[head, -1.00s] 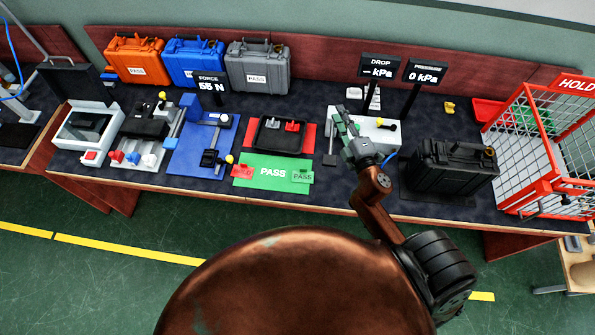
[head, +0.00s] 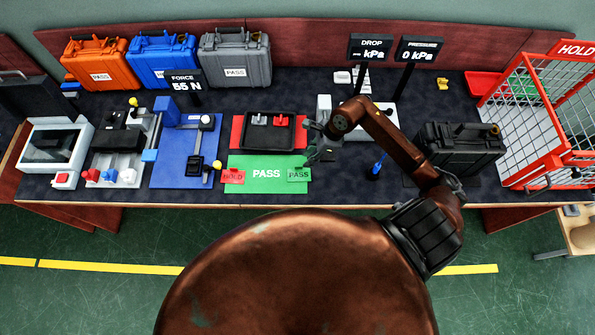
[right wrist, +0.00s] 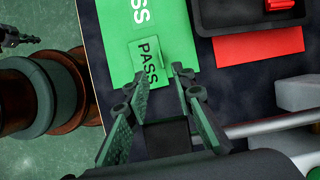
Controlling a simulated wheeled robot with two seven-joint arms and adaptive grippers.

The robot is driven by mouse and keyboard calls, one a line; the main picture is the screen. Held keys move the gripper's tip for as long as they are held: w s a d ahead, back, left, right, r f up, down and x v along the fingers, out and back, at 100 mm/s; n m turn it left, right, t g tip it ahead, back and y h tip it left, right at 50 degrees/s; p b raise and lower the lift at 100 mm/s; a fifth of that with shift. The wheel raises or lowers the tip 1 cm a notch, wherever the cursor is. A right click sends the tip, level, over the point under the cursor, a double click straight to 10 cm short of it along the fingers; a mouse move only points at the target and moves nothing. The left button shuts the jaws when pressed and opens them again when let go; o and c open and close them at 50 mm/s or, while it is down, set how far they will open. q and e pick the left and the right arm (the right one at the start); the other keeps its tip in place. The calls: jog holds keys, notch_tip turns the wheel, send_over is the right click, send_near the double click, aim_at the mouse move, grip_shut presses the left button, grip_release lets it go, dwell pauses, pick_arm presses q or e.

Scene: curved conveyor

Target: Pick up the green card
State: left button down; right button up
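The green card (head: 298,175), marked PASS, lies on the right end of the green PASS mat (head: 240,161), near the table's front edge. In the right wrist view the green card (right wrist: 149,57) lies just beyond the fingertips. My right gripper (head: 316,150) is just above and right of the card in the head view. In the right wrist view my right gripper (right wrist: 161,80) is open, with nothing between its fingers. A small dark jointed part at the upper left there looks like my left gripper (right wrist: 15,38); its state is unclear.
A red HOLD card (head: 233,176) lies on the mat's left end. A blue fixture (head: 170,170) is left; a black case (head: 460,148) and red HOLD cage (head: 525,120) are right.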

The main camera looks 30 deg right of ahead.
aim_at(299, 166)
jog(key=x, duration=0.7)
jog(key=shift+w+a, duration=0.1)
jog(key=shift+w, duration=0.05)
jog(key=shift+c, duration=0.4)
grip_shut()
